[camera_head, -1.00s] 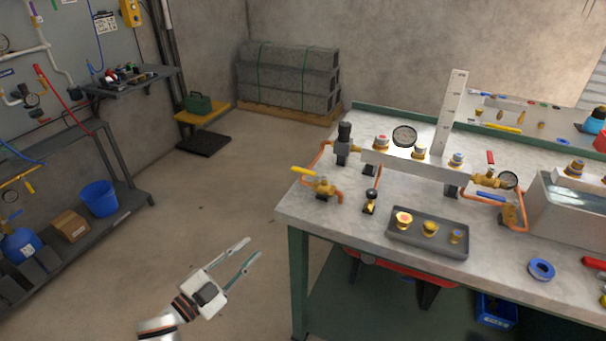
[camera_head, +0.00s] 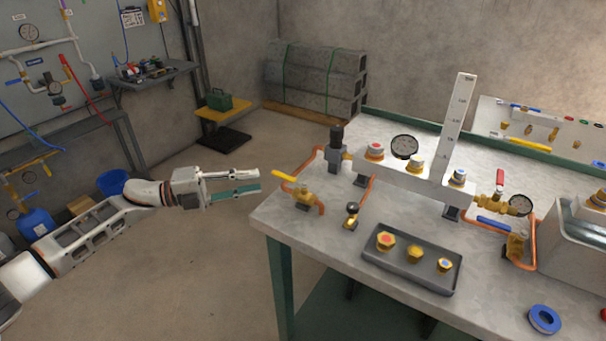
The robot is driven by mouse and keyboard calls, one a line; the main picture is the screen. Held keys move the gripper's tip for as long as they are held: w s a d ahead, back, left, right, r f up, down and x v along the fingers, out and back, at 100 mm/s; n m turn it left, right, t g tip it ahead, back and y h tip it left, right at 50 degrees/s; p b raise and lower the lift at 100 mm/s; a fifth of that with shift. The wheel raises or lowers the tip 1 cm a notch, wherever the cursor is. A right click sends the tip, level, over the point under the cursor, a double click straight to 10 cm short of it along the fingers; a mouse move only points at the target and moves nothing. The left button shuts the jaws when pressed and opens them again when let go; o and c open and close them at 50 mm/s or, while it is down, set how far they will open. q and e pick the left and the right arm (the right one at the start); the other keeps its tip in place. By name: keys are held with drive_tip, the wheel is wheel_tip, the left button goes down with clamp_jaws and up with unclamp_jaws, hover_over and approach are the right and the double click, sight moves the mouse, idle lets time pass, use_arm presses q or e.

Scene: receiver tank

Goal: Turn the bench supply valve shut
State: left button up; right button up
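A brass valve (camera_head: 305,196) with a yellow lever (camera_head: 285,176) stands at the left end of the bench (camera_head: 335,247), on a copper pipe. I take it as the bench supply valve. Its lever points to the upper left, toward the bench's left edge. My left gripper (camera_head: 258,180) comes in from the left, its two fingers apart with nothing between them. Its fingertips are just left of the yellow lever in the picture, with a small gap; the depth between them is hard to tell. My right gripper is out of view.
A grey tray with brass fittings (camera_head: 408,262) sits at the bench front. A manifold bar (camera_head: 400,172) with a gauge (camera_head: 404,146) runs behind. A red-handled valve (camera_head: 499,182) and a blue-handled valve (camera_head: 494,224) are farther right. Floor left of the bench is clear.

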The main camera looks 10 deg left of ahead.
sight(283, 175)
use_arm(q)
drive_tip(key=x, duration=0.8)
drive_tip(key=shift+w+d+p, duration=0.25)
drive_tip(key=shift+p, duration=0.15)
clamp_jaws()
